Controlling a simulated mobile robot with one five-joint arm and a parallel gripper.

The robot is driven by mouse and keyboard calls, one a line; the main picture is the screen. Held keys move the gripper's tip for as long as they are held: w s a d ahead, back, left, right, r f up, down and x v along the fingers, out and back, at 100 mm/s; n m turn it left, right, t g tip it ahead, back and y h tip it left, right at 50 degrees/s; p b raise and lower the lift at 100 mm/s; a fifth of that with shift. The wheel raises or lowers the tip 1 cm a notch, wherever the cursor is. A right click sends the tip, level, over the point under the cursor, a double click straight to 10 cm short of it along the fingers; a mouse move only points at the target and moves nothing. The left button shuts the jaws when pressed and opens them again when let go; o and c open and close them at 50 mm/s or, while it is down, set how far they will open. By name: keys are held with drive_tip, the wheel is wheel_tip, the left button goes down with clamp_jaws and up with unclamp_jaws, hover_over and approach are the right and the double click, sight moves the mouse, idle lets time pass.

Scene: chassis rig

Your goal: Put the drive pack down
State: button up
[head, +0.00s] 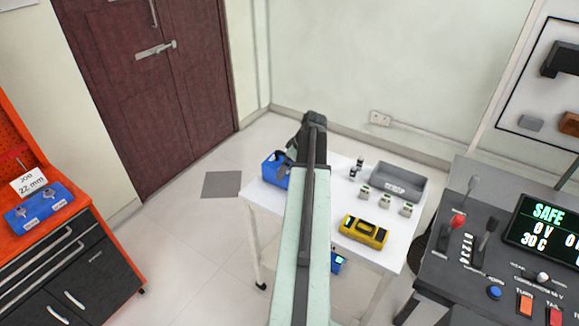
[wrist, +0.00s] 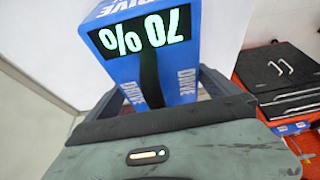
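The blue drive pack (head: 275,169) is at the back left corner of the white table (head: 270,200) in the head view. In the wrist view the drive pack (wrist: 180,75) fills the top middle, with "DRIVE" on its sides and "70%" on a dark display, upside down. My gripper (head: 297,150) is at the pack, its dark fingers on either side of it; the wrist view shows the gripper (wrist: 160,95) closed around the pack. Whether the pack's underside touches the table is hidden.
On the table are a yellow device (head: 363,231), several small pale blocks, two small dark items and a grey tray (head: 398,181). A control console (head: 470,265) stands right, an orange cabinet (head: 75,235) left. A grey floor square (head: 221,185) lies left of the table.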

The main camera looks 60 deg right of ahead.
drive_tip(key=p+v, duration=0.5)
drive_tip(key=v, duration=0.1)
drive_tip(key=p+v, duration=0.6)
drive_tip(key=shift+w, duration=0.25)
drive_tip(key=shift+s+r+p, duration=0.2)
drive_tip(key=shift+r+p, duration=0.1)
drive_tip(key=shift+f, duration=0.1)
drive_tip(key=w+a+f+g+y, duration=0.1)
drive_tip(key=w+a, duration=0.8)
drive_tip(key=a, duration=0.4)
drive_tip(key=w+a+g, duration=0.1)
drive_tip(key=w+a, duration=0.7)
drive_tip(key=a, duration=0.4)
drive_tip(key=w+a+g+h, duration=0.1)
drive_tip(key=w+a+g, duration=0.1)
drive_tip(key=a, duration=3.1)
drive_tip(key=shift+w+a+f+g, duration=0.25)
drive_tip(key=shift+f+g, duration=0.05)
drive_tip(key=shift+f, duration=0.15)
